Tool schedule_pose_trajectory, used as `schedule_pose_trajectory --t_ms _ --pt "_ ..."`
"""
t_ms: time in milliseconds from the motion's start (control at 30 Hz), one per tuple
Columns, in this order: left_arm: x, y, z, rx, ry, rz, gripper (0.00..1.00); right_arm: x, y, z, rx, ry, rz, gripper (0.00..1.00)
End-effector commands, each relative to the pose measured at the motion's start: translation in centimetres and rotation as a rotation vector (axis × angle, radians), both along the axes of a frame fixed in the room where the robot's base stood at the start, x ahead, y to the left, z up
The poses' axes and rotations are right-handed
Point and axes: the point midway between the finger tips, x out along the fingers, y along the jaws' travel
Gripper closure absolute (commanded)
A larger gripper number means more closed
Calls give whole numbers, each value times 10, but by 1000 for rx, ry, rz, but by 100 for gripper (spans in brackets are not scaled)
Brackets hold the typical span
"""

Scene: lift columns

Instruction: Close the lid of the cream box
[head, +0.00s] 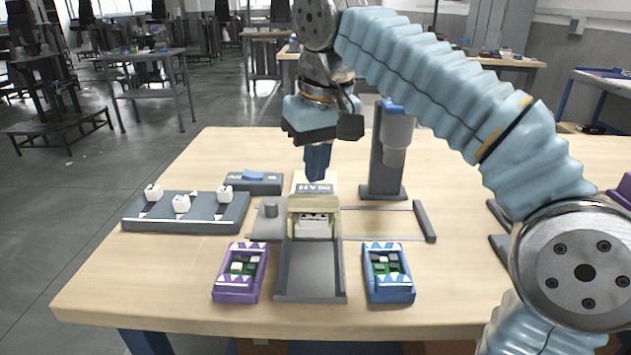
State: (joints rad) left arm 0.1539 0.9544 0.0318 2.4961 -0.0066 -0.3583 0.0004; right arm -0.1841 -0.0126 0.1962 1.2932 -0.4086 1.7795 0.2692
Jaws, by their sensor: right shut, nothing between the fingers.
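The cream box (292,226) stands mid-table at the far end of a grey tray-like track. Its cream lid (303,187), with dark lettering on it, shows at the back, above the front opening. A white block-like item (314,223) shows inside the box below the lid, so the box looks open at the front. The lid's exact angle is hard to tell. My right gripper (317,177) points down, shut and empty, with its fingertips at the lid's top edge; whether they touch it is unclear. My left gripper is not in view.
A purple tray (222,292) and a blue tray (401,293) flank the grey track (311,272). A grey stand with white cubes (201,225) lies at left. A dark column (377,170) stands behind right. A thin rail frame (425,222) lies right of the box.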

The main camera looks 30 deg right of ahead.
Motion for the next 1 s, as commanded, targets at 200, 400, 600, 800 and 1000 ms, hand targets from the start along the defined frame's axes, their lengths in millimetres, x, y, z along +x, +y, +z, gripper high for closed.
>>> schedule_pose_trajectory --t_ms 200,400,600,800,1000 --pt "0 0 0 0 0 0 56 0 0 -11 0 2 0 100" --pt "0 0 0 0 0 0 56 -1 0 -21 1 1 0 100" --pt "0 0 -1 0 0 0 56 -8 5 -22 1 1 0 100" --pt "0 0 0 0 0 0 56 -13 8 -22 1 1 0 100" --pt "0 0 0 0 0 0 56 -11 7 -21 1 1 0 100"
